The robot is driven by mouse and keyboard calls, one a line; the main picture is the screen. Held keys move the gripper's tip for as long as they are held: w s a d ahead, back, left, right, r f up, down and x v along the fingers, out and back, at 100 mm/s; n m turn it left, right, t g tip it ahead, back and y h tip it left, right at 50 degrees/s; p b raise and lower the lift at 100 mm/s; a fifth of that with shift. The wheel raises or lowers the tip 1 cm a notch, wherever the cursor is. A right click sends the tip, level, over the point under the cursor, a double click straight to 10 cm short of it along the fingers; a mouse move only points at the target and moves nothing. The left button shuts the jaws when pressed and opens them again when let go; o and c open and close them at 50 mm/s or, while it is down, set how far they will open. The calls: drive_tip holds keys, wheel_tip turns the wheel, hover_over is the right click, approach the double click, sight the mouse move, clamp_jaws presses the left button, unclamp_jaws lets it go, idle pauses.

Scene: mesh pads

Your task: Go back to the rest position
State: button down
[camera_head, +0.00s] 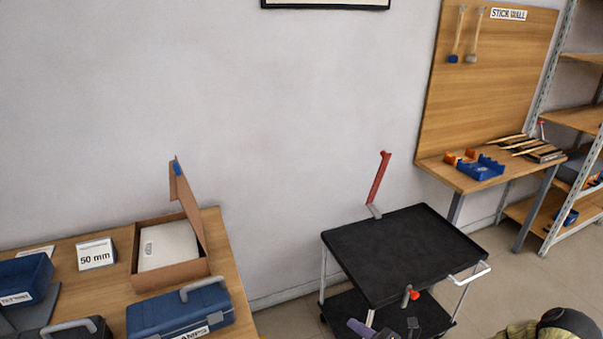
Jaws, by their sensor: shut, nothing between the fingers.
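My gripper is not in view, and I cannot make out any part of my arm. A red upright tool with a grey foot (378,182) rises at the cart's back left corner. A red-tipped grey piece (409,297) shows at its front edge.
A wooden table (222,245) at left bears an open cardboard box (143,268), a blue toolbox (178,308) and a "50 mm" sign (96,254). A black and olive object (568,322) lies bottom right.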

drive_tip(key=s+a+r+n+g+h+p, duration=0.2)
drive_tip(key=s+r+n+g, duration=0.2)
drive_tip(key=s+n+g, duration=0.4)
drive_tip(key=s+a+r+n+g+h+p, duration=0.2)
drive_tip(key=s+a+r+n+g, duration=0.15)
drive_tip(key=n+g, duration=0.45)
drive_tip(key=s+d+r+n+t+h+p, duration=0.1)
drive_tip(key=d+r+n+t+h, duration=0.1)
drive_tip(key=r+n, duration=0.3)
drive_tip(key=d+r+n+t+h+p, duration=0.1)
drive_tip(key=r+n+t+h, duration=0.1)
drive_tip(key=r+n+h, duration=0.2)
drive_tip(key=s+d+r+n+t+h+p, duration=0.1)
drive_tip(key=r+n+h, duration=0.3)
drive_tip(key=r+n, duration=0.4)
drive_tip(key=shift+s+d+r+t+p, duration=0.3)
drive_tip(key=shift+d+r+t, duration=0.55)
drive_tip(key=shift+r+t, duration=0.05)
